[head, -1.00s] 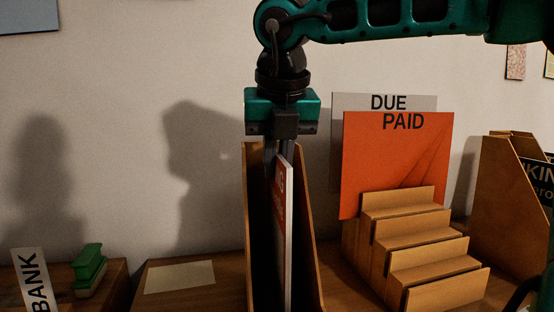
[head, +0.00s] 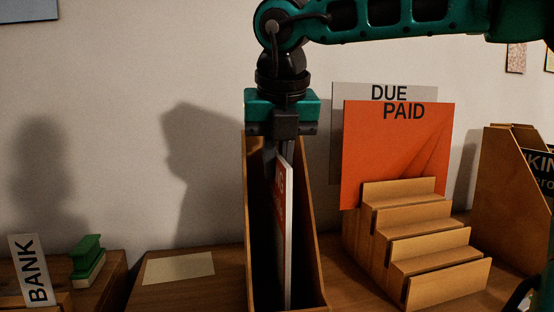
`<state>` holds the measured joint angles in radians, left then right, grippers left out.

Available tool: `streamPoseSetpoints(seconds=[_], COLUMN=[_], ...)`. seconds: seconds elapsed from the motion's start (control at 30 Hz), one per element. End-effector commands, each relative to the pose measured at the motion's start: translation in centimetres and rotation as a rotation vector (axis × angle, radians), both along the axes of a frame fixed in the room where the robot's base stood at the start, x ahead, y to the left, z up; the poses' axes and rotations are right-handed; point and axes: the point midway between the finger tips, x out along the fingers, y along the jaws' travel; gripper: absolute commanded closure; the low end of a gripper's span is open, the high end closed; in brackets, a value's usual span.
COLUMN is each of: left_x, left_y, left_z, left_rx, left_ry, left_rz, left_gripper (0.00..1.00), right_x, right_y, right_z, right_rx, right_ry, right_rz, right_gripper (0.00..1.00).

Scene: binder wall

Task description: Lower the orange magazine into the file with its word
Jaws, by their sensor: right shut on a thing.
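My right gripper (head: 279,160) points straight down and is shut on the top of the orange magazine (head: 280,200). The magazine is upright and nearly edge-on, with a pale edge and some light lettering too narrow to read. It is between the side walls of a tall wooden file (head: 309,235), with its top at about the upper part of the file. Its lower end is down inside the dark file; whether it touches the bottom cannot be told. No word shows on this file. My left gripper is not in view.
A stepped wooden sorter (head: 420,235) at right holds an orange PAID sheet (head: 395,155) and a grey DUE sheet (head: 400,92). Another wooden file (head: 500,190) stands far right. At left are a BANK card (head: 35,270), a green stapler (head: 87,257) and a blank paper (head: 180,268).

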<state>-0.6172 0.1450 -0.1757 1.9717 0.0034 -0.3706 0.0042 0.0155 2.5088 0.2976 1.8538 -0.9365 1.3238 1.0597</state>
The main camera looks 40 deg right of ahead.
Motion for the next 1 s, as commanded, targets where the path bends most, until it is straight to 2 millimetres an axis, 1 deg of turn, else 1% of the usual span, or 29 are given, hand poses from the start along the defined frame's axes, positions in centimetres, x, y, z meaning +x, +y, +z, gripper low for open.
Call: streamPoseSetpoints(seconds=[0.03,0.2,0.5,0.53,0.8,0.83,1.0], left_x=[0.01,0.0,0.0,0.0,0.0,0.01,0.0], left_y=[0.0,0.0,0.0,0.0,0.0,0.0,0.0], left_z=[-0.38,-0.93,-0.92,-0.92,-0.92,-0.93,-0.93], left_rx=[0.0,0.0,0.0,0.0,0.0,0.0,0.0], left_ry=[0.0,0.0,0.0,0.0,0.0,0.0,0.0], left_rz=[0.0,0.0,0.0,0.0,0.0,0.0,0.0], left_gripper=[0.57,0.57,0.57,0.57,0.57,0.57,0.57], right_x=[0.01,0.01,0.02,0.02,0.01,0.01,-0.01], right_y=[0.0,0.01,0.01,0.01,0.01,0.01,0.01], right_z=[-0.35,-0.97,-0.98,-0.98,-1.0,-1.0,-1.08], right_rx=[-0.001,0.0,0.0,0.0,-0.001,-0.001,0.0], right_ry=[-0.001,-0.002,-0.002,-0.002,-0.001,-0.001,0.001], right_rz=[0.0,0.0,0.0,0.0,0.0,0.0,0.0], right_gripper=[1.0,1.0,1.0,0.85,0.6,0.58,0.58])
